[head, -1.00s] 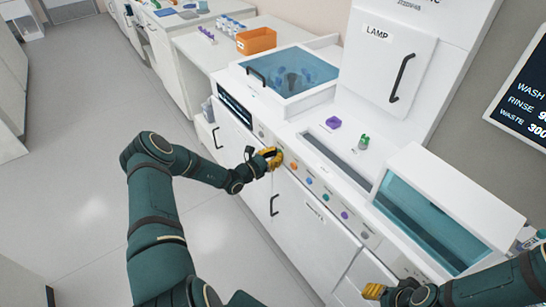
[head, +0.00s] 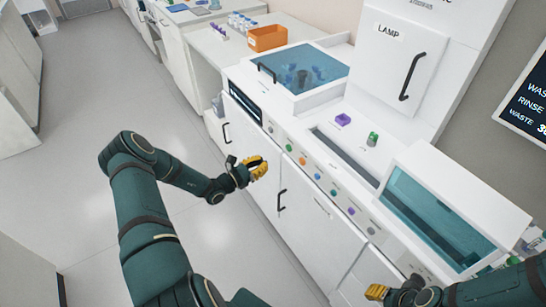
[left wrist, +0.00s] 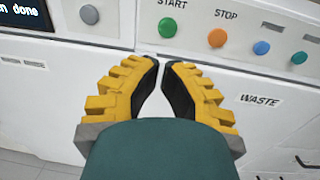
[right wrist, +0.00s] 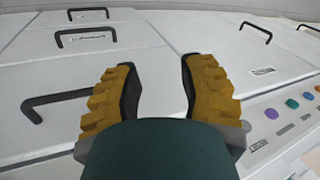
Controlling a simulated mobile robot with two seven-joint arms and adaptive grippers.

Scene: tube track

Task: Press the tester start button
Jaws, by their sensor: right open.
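The START button (left wrist: 168,28) is a round grey-green knob on the white front panel, under its printed label. It shows small in the head view (head: 289,147). The orange STOP button (left wrist: 217,38) is just to its right. My left gripper (left wrist: 163,62) is in front of the panel, its tips below the START button in the wrist picture and apart from it. Its fingertips nearly meet, with a narrow gap and nothing between them. In the head view my left gripper (head: 262,167) is clear of the panel. My right gripper (right wrist: 158,65) is open and empty above white lids with black handles.
A dark display (left wrist: 25,15) left of START ends in "n done". Blue (left wrist: 261,47) and green (left wrist: 299,57) buttons continue to the right. A cabinet door marked WASTE (left wrist: 262,101) is below. Open floor (head: 220,245) lies before the machine.

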